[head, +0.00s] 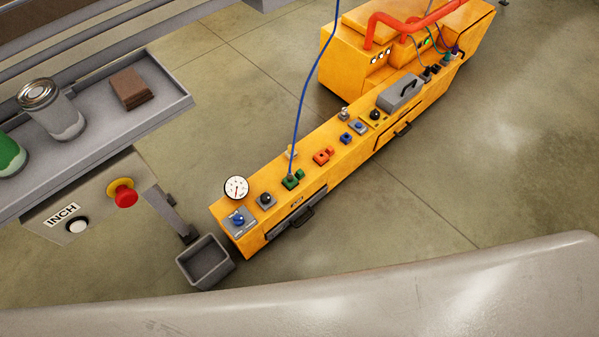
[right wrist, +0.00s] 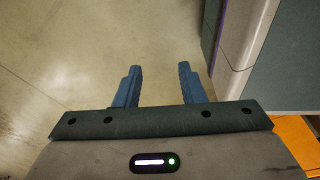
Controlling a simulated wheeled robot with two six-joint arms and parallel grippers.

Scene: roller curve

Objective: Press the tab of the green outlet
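The green outlet (head: 291,181) sits on top of the long yellow cabinet, towards its near left end. A blue hose (head: 303,105) comes down from above and ends at the green outlet. The outlet's tab is too small to tell apart clearly. My right gripper (right wrist: 158,82) is open and empty in the right wrist view, with bare floor beyond its two blue fingers. It does not show in the head view. My left gripper is not in view.
Beside the green outlet are a red outlet (head: 323,156), a blue one (head: 346,138), a dark knob (head: 265,199) and a round gauge (head: 236,188). A grey bin (head: 205,262) stands at the cabinet's near end. A grey shelf (head: 160,112) with cans is at left.

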